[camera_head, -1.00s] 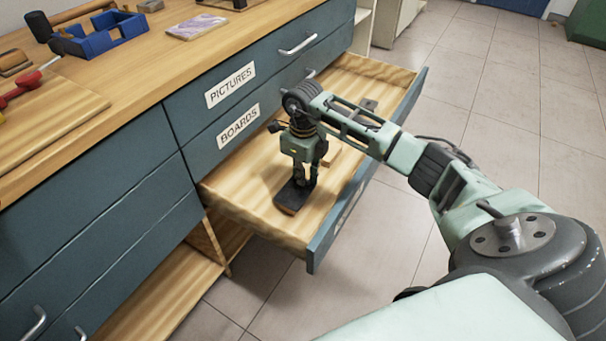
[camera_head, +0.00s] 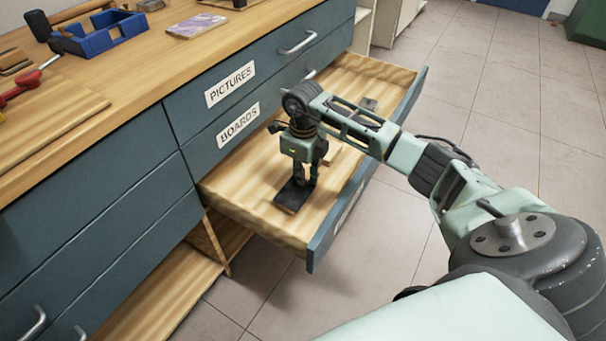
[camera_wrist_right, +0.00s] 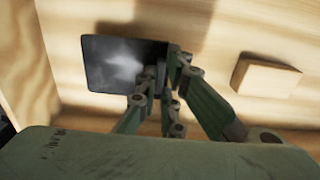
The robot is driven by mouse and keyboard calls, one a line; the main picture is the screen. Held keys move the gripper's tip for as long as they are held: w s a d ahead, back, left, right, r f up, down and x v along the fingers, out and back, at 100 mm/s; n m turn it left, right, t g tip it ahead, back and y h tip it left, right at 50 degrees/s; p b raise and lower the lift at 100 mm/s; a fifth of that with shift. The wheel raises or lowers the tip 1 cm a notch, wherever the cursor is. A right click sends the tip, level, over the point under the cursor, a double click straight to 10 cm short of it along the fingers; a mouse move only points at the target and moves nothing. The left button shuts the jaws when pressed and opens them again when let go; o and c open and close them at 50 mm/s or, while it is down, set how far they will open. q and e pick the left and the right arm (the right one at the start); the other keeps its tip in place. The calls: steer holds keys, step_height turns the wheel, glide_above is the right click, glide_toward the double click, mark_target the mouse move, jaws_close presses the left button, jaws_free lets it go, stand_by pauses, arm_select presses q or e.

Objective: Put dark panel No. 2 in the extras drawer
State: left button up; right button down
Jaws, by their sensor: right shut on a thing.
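The dark panel (camera_head: 291,196) is a thin, flat, nearly black piece inside the open lower drawer (camera_head: 254,213), near its front left corner. It also shows in the right wrist view (camera_wrist_right: 112,66), with the pale drawer floor around it. My right gripper (camera_head: 306,182) points down into the drawer and is shut on the panel's edge. In the right wrist view its fingertips (camera_wrist_right: 166,72) meet at the panel's right side. I cannot tell whether the panel touches the drawer floor. The open drawer's own label is mostly hidden. My left gripper is not in view.
A light wooden block (camera_wrist_right: 265,75) lies in the drawer right of the gripper. A blue tray (camera_head: 100,36) stands on the worktop.

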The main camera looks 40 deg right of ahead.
steer(key=c, duration=1.8)
jaws_free()
